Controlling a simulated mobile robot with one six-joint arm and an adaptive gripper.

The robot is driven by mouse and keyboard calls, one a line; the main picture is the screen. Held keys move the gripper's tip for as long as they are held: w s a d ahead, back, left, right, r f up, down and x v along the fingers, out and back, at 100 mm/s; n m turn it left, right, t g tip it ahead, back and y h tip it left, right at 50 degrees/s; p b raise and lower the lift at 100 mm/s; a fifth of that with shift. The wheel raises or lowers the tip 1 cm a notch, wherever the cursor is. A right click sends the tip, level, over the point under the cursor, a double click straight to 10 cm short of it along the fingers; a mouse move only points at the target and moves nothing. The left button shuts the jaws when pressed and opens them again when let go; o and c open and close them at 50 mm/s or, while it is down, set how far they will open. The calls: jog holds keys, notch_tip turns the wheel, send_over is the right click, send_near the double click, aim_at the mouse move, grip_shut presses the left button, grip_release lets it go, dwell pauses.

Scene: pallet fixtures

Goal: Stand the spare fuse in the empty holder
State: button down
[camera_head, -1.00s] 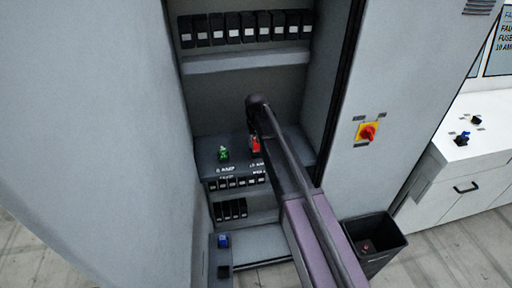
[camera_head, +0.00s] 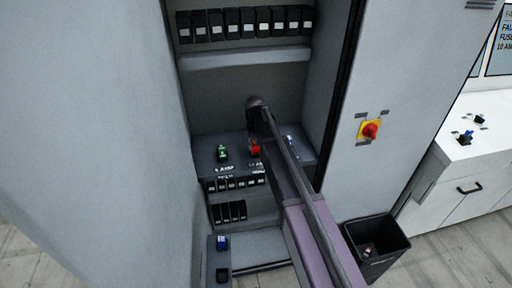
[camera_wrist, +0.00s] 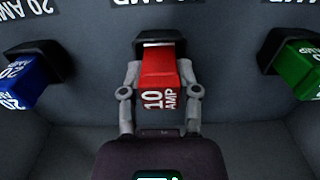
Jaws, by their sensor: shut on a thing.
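The red fuse (camera_wrist: 160,75), marked 10 AMP, is between the two fingers of my gripper (camera_wrist: 160,98) in the wrist view. My gripper is shut on it. Its far end meets the black holder (camera_wrist: 158,38); I cannot tell how deep it sits. In the head view the red fuse (camera_head: 256,150) shows over the cabinet's middle shelf, partly covered by my arm. A blue 20 AMP fuse (camera_wrist: 22,82) in a black holder is on the left in the wrist view, and a green fuse (camera_wrist: 302,68) in a black holder is on the right.
The green fuse (camera_head: 222,153) is left of my gripper in the head view. Black modules (camera_head: 245,25) line the upper shelf, and the cabinet walls close in both sides. A blue piece (camera_head: 222,242) is low in front. A black bin (camera_head: 378,245) stands at right.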

jog(key=shift+f, duration=0.15)
jog(key=shift+c, duration=1.7)
grip_release()
notch_tip(320, 180, up, 12)
jog(key=p, duration=1.2)
jog(key=shift+r, duration=0.2)
